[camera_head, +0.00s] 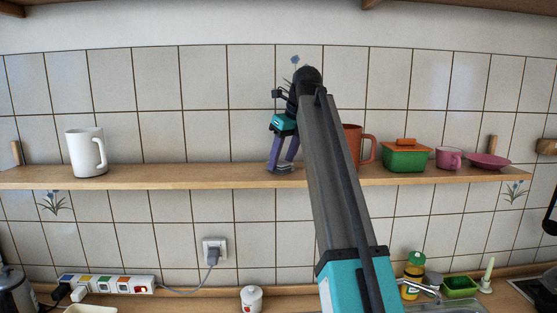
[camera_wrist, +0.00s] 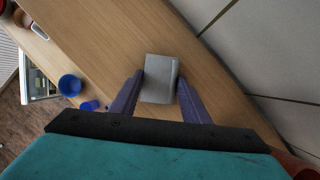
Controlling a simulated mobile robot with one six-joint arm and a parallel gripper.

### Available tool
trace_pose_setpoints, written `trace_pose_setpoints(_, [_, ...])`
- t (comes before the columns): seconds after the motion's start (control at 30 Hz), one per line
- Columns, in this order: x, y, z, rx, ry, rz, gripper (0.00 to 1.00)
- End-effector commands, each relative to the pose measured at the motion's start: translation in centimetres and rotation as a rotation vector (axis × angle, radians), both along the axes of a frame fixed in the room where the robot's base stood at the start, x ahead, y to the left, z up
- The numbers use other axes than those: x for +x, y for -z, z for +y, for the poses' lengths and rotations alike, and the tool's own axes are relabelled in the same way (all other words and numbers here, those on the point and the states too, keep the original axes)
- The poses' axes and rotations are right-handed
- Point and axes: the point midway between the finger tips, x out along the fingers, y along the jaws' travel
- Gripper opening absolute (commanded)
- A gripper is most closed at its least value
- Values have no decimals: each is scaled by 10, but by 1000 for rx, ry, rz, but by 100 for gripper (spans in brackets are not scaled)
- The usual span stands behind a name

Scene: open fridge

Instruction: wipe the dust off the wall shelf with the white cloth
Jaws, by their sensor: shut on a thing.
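The wooden wall shelf (camera_head: 190,177) runs across the tiled wall. My gripper (camera_head: 281,162) points down at its middle, with purple fingers on either side of a small folded cloth (camera_head: 284,169). In the wrist view, the cloth (camera_wrist: 160,79) looks grey and sits between the fingertips of my gripper (camera_wrist: 160,90). It is at or very near the top of the shelf (camera_wrist: 100,45); I cannot tell whether it touches. I cannot make out dust on the shelf. My arm hides part of the shelf right of the gripper.
A white mug (camera_head: 87,152) stands on the shelf's left part. Right of my arm stand an orange mug (camera_head: 354,145), a green box with an orange lid (camera_head: 405,157), a pink cup (camera_head: 449,158) and a pink plate (camera_head: 489,160). The shelf between white mug and gripper looks clear.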

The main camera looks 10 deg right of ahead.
Motion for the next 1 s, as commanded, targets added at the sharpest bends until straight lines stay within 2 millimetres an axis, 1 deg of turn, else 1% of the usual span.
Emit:
trace_pose_setpoints(0.1, [-2,2,-9,-1,3,3,24])
trace_pose_setpoints(0.27, [-3,3,-17,-2,4,3,24])
trace_pose_setpoints(0.77, [-5,5,-22,-4,4,7,24])
trace_pose_setpoints(1.0, [-7,5,-35,-5,7,8,24])
